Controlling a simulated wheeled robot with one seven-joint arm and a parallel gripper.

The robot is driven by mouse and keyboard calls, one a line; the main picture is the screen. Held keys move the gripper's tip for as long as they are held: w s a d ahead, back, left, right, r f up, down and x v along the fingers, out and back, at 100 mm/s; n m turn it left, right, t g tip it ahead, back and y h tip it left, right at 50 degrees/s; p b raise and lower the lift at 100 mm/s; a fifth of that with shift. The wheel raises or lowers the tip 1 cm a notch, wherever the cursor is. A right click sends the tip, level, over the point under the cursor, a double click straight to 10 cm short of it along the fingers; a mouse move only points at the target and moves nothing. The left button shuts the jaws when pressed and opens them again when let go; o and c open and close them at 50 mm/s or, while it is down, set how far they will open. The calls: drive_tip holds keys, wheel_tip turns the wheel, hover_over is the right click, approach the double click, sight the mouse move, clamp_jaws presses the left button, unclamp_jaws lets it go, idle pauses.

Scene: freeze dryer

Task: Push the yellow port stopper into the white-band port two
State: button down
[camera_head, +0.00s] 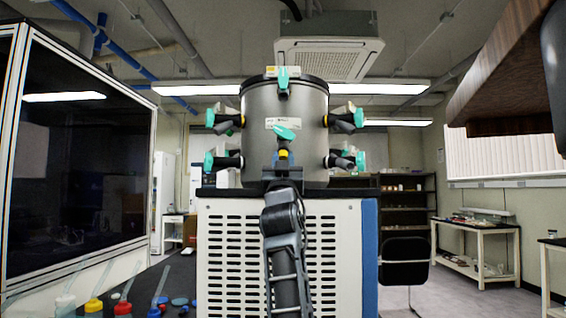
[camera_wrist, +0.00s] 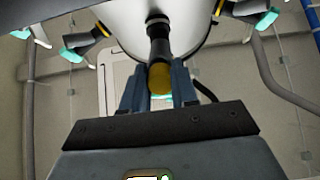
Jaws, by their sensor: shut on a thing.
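The yellow port stopper (camera_wrist: 160,78) sits between the two fingers of my gripper (camera_wrist: 160,88), which is shut on it. In the wrist view it lines up with the end of a black port tube (camera_wrist: 159,40) on the drum; I cannot tell how deep it sits. In the head view the stopper (camera_head: 283,154) shows as a small yellow patch above my gripper (camera_head: 283,168), below a teal valve handle (camera_head: 285,132) on the drum's front. I cannot make out a white band on this port.
The grey drum (camera_head: 258,104) stands on a white vented cabinet (camera_head: 229,260). Black side ports with teal handles (camera_head: 347,119) stick out left and right. Several capped bottles (camera_head: 93,307) stand on a dark table at lower left. A dark glass-fronted cabinet (camera_head: 75,150) stands at left.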

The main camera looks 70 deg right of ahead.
drive_tip(key=shift+r, duration=0.15)
drive_tip(key=c, duration=0.8)
unclamp_jaws()
drive_tip(key=shift+d, duration=0.1)
drive_tip(key=shift+b+v, duration=1.05)
drive_tip(key=shift+v, duration=2.9)
drive_tip(key=shift+b+v, duration=2.2)
drive_tip(key=shift+v, duration=1.3)
drive_tip(key=shift+d, duration=0.1)
